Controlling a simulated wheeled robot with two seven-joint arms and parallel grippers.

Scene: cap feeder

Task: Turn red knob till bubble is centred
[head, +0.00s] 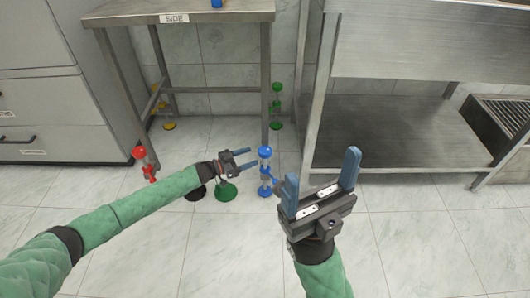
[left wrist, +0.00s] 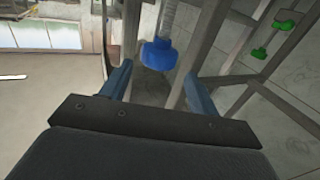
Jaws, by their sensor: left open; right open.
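The red knob (head: 139,153) is on the front-left leg of the steel side table (head: 190,10), with a second red part just below it. My left gripper (head: 246,158) is open and empty, right of the red knob and close beside the blue knob (head: 265,153) on the front-right leg. In the left wrist view the blue knob (left wrist: 160,54) appears beyond and between the open fingers (left wrist: 158,85). My right gripper (head: 322,168) is open and empty, right of the blue leg. A blue object (head: 216,3) on the tabletop is cut off by the frame; no bubble is visible.
Yellow (head: 161,105) and green (head: 277,88) knobs mark the back legs. A grey cabinet (head: 50,90) stands left, a steel shelf unit (head: 400,130) right. A green disc (head: 226,191) lies on the floor below my left gripper.

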